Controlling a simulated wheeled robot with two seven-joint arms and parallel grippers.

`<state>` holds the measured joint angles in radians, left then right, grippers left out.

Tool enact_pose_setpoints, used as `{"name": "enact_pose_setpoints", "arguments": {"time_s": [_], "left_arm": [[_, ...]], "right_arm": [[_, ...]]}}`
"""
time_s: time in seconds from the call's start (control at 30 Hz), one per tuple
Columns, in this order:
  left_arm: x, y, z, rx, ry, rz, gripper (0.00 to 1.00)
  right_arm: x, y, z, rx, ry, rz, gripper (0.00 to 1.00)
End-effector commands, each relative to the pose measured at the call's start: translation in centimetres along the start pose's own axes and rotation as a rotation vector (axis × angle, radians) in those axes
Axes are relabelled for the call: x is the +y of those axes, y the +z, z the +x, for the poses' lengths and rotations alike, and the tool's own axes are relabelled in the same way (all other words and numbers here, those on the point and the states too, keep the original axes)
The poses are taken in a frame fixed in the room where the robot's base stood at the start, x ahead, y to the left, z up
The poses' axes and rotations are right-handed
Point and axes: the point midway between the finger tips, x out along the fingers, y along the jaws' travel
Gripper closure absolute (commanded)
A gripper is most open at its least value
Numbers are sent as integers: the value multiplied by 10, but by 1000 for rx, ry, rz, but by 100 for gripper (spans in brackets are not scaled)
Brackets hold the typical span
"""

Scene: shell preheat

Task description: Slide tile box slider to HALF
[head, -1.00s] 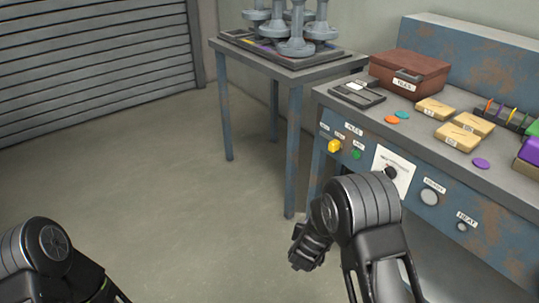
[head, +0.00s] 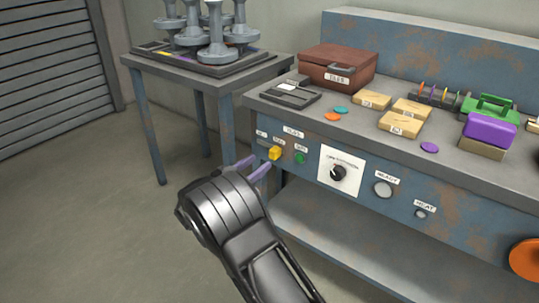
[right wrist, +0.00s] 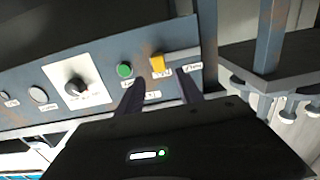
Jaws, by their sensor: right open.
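The tile box slider is a yellow knob (head: 275,153) on the blue front panel, under a label reading TILES. It sits just below the middle of a row of small labels whose words are too small to read surely. It also shows in the right wrist view (right wrist: 157,62), beside a small label. My right gripper (head: 252,168) is open, its purple fingers pointing at the panel, just left of and below the knob. In the right wrist view the two fingers (right wrist: 160,92) stand apart, with the knob roughly between their tips; contact cannot be told. My left gripper is out of view.
A green button (head: 299,158) is close right of the knob, then a black dial (head: 338,172) on a white plate. The bench top (head: 330,135) above holds a brown tiles case (head: 338,66) and several boxes. A side table (head: 160,66) stands at left.

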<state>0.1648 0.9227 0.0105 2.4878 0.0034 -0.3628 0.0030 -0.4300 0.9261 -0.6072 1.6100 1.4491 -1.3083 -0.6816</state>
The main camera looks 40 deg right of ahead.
Motion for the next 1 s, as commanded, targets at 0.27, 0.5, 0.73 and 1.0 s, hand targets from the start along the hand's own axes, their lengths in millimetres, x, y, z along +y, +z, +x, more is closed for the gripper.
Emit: {"name": "enact_pose_setpoints", "arguments": {"time_s": [0.27,0.5,0.73,1.0], "left_arm": [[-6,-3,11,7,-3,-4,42],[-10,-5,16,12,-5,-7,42],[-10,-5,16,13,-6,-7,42],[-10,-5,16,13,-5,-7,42]], "right_arm": [[1,2,40,2,3,1,56],[0,1,68,2,1,0,56],[0,0,72,1,0,0,56],[0,0,71,1,0,0,71]]}}
